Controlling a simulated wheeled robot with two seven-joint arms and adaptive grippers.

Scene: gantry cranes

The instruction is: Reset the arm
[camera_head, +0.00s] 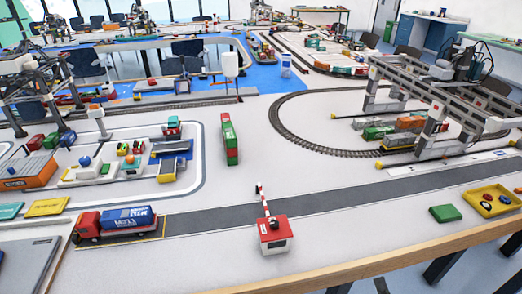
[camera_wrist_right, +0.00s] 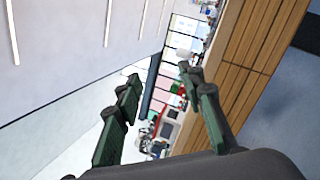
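My right gripper (camera_wrist_right: 160,79) shows in the right wrist view. Its two dark green fingers stand well apart with nothing between them. The wrist camera looks across the room, tilted, with no table object close to the fingers. In the head view, only a small dark shape at the bottom edge, right of centre, could be part of my right gripper; I cannot tell for sure. My left gripper is not in view. Neither arm is seen touching anything on the table.
A white table carries a red truck with a blue container (camera_head: 128,219), a barrier gate with a red-topped booth (camera_head: 274,237), green-and-red containers (camera_head: 229,139), a grey gantry crane (camera_head: 440,95), a green block (camera_head: 445,213) and a yellow tray (camera_head: 482,208). The wooden front edge (camera_head: 390,258) is clear.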

